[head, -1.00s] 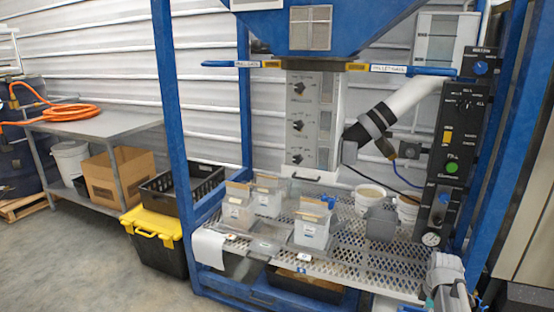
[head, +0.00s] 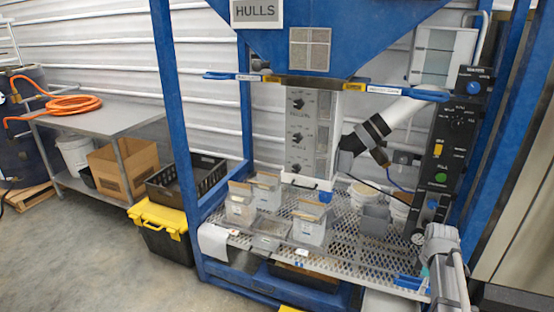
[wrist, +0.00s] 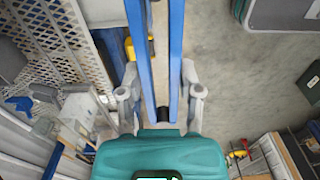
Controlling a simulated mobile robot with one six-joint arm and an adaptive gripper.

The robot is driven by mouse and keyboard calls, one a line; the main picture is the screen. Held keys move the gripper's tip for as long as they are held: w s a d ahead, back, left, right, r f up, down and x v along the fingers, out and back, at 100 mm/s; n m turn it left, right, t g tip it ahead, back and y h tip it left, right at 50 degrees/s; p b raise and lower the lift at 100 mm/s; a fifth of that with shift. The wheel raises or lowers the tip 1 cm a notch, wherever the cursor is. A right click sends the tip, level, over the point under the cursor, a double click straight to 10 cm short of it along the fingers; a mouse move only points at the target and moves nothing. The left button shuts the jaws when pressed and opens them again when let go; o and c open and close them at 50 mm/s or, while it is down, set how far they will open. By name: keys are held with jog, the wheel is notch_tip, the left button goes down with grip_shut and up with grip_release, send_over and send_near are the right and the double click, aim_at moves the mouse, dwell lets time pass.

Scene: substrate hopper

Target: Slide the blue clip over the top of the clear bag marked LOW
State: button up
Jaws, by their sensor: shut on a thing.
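The blue clip (wrist: 146,60) shows in the wrist view as two long blue bars meeting at a black end. My gripper (wrist: 160,75) is shut on it, one grey finger on each side. In the head view the clip (head: 408,281) is a small blue shape by the shelf's front right corner, beside my arm. Three clear bags stand upright on the mesh shelf: a front right one (head: 310,226), a left one (head: 240,208) and a rear one (head: 267,192). Their markings are too small to read, so I cannot tell which is LOW. The clip is well right of them.
The mesh shelf (head: 350,262) has bare room at its front right. A grey container (head: 375,221) and white tubs stand right of the bags. A small blue item (head: 325,197) is by the front right bag. Blue frame posts (head: 176,130) and a control panel (head: 450,140) flank the shelf.

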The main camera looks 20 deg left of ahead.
notch_tip(320, 180, up, 5)
jog(key=p, duration=0.4)
jog(key=shift+r, duration=0.2)
